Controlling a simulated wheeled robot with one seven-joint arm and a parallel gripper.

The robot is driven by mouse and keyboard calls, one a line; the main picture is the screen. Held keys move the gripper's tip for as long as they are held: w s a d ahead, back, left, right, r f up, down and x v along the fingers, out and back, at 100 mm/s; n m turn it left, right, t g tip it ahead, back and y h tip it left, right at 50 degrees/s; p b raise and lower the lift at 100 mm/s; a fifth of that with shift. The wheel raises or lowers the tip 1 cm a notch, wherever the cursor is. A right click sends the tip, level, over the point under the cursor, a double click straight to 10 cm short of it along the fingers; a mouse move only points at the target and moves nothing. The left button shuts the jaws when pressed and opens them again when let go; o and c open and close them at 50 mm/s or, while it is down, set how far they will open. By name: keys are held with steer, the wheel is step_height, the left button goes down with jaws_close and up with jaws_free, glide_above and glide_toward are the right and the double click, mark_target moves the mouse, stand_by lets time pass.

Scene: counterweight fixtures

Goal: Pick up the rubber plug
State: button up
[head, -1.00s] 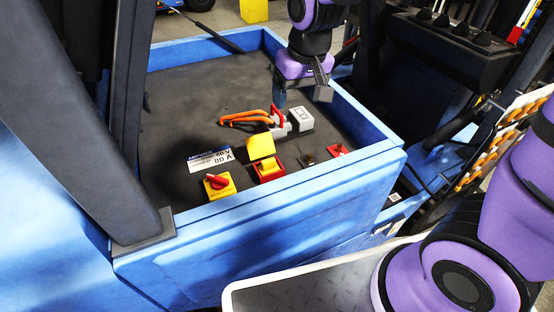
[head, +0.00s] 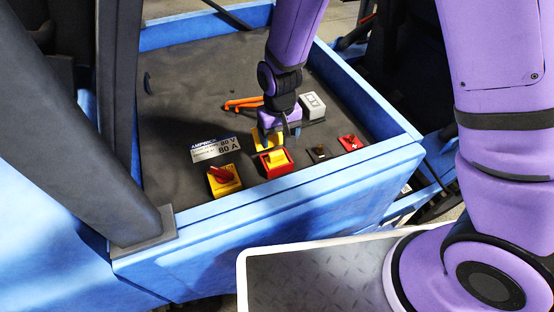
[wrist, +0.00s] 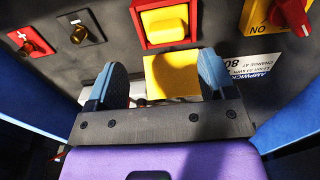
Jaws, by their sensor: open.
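A yellow block (head: 277,157) sits in a red square frame (head: 264,168) on the dark deck. It may be the rubber plug, but I cannot tell for certain. The same yellow block (wrist: 166,25) and red frame (wrist: 143,38) show at the top middle of the wrist view. A flat yellow flap (wrist: 172,75) adjoins the frame and lies between my fingers in that picture. My gripper (head: 281,130) is open and empty, pointing down over the flap, just behind the block. In the wrist view my gripper (wrist: 161,67) has its two blue fingertips apart, short of the block.
A yellow switch plate with a red knob (head: 221,173) stands left. A brass-and-black terminal (head: 319,152) and a red plus terminal (head: 350,143) stand right. Orange cables (head: 243,104) and a grey box (head: 312,105) lie behind. A blue wall (head: 250,200) rims the deck in front.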

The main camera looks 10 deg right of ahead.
mark_target(276, 152)
steer(key=shift+f, duration=0.95)
steer(key=f, duration=0.3)
steer(key=shift+s+a+f, duration=0.1)
steer(key=shift+a+f, duration=0.25)
steer(key=shift+a, duration=0.05)
steer(key=shift+f, duration=0.7)
steer(key=c, duration=0.8)
